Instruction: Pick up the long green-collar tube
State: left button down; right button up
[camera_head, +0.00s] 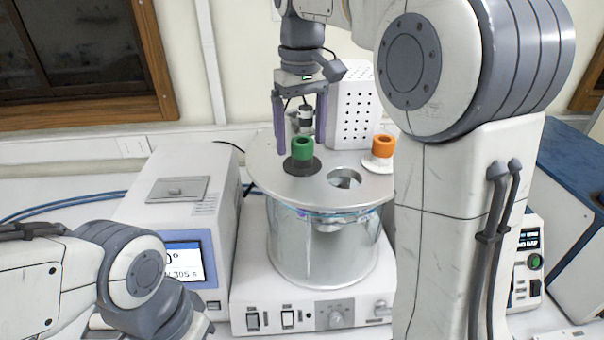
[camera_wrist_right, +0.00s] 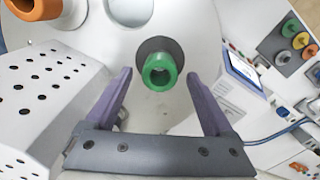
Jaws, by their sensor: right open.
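The green-collar tube (camera_head: 302,149) stands in a dark ring in the round metal lid of the bath. Only its green collar shows above the lid; the rest is hidden below. My right gripper (camera_head: 301,150) is open above the lid, pointing down, with its purple fingers apart. In the right wrist view the green collar (camera_wrist_right: 160,71) lies ahead of and between the open fingers (camera_wrist_right: 163,80), apart from both. Whether the fingertips are level with the collar, I cannot tell. My left arm shows at the lower left, but its gripper is out of view.
An orange-collar piece (camera_head: 383,147) with a white base sits at the lid's right, by an open hole (camera_head: 344,179). A white perforated box (camera_head: 355,105) stands behind the lid. A grey instrument with a screen (camera_head: 184,262) stands left of the glass bath (camera_head: 325,250).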

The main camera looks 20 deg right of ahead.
jog(key=shift+f, duration=0.7)
grip_shut()
jog(key=shift+r, duration=0.15)
jog(key=shift+r, duration=0.65)
notch_tip(320, 180, up, 26)
jog(key=p, duration=1.5)
jog(key=shift+r, duration=0.25)
